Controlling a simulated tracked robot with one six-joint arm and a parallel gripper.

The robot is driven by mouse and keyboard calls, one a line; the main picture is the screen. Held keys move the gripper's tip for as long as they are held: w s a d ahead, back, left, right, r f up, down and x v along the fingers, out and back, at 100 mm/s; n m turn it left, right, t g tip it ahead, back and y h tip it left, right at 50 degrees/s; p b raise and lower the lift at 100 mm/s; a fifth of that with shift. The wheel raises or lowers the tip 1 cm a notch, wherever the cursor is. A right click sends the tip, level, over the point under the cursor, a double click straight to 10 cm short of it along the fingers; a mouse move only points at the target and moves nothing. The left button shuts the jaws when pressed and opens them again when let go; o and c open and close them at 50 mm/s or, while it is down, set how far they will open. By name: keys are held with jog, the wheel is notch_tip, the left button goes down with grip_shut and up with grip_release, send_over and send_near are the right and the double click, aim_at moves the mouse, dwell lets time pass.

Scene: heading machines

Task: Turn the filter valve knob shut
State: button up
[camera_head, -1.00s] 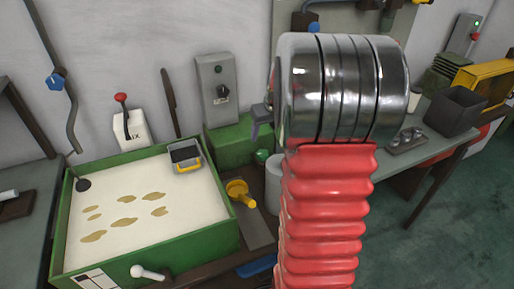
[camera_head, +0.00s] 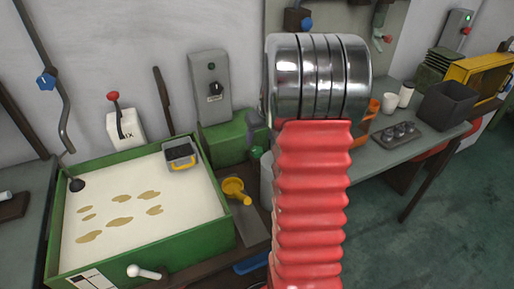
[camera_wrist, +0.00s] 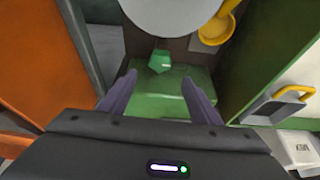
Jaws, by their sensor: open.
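A faceted green knob (camera_head: 257,152) sits low beside the green block, close to my gripper (camera_head: 257,130). In the wrist view the green knob (camera_wrist: 159,61) lies ahead of and between the fingertips of my gripper (camera_wrist: 159,79). The jaws are open with nothing between them, and I see no contact. A blue knob (camera_head: 46,82) is on the pipe at the left wall, and another blue knob (camera_head: 306,24) is on a fitting at the top. I cannot tell from the pictures which knob is the filter valve's. My red arm hides part of the area behind it.
A green tank (camera_head: 200,238) of pale liquid stands at the left, with a yellow funnel (camera_head: 236,190) beside it. A round grey top (camera_wrist: 175,12) is just beyond the green knob. An orange surface (camera_wrist: 40,60) is at the left of the wrist view.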

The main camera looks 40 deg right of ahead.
aim_at(256, 149)
jog(key=x, duration=0.8)
jog(key=shift+w+f, duration=0.1)
jog(key=shift+f, duration=0.2)
jog(key=shift+c, duration=0.4)
jog(key=c, duration=1)
jog(key=shift+o, duration=0.2)
